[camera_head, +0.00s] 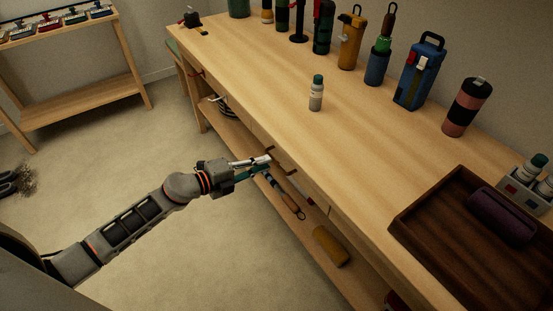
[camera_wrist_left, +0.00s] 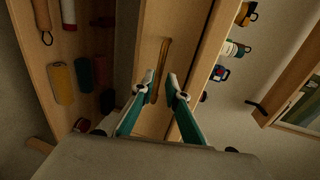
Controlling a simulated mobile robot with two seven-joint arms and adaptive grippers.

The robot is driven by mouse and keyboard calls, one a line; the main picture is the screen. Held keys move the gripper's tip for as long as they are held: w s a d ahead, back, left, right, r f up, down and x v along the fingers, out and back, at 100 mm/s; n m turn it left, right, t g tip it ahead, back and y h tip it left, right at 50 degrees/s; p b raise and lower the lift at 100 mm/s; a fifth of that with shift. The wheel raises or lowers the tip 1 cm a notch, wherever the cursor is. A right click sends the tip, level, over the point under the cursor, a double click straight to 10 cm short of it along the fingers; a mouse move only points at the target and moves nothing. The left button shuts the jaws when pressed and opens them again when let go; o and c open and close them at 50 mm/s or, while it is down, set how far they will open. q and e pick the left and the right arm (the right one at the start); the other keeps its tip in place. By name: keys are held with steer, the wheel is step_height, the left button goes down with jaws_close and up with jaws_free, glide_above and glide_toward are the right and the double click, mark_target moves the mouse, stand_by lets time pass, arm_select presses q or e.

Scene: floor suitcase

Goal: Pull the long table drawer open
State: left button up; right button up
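The long table drawer has a pale wood front (camera_wrist_left: 185,40) under the tabletop in the left wrist view. Its brown bar handle (camera_wrist_left: 164,50) runs lengthwise on that front. My left gripper (camera_wrist_left: 161,77) is open, with one fingertip on each side of the handle. I cannot tell whether either finger touches it. In the head view my left gripper (camera_head: 269,161) is at the table's front edge, beside the brown handle (camera_head: 268,150), and partly hides it. The drawer appears shut. My right gripper is not in view.
The wooden table (camera_head: 270,80) carries a small bottle (camera_head: 316,94), several flasks along the back and a dark wooden tray (camera_head: 420,225) at right. A lower shelf below holds a yellow roll (camera_head: 330,246) and tools.

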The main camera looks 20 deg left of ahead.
mark_target(273, 161)
arm_select(q)
steer(key=x, duration=0.4)
steer(key=shift+w+f+b, duration=0.1)
steer(key=shift+b, duration=0.2)
steer(key=shift+w+d, duration=0.15)
jaws_close()
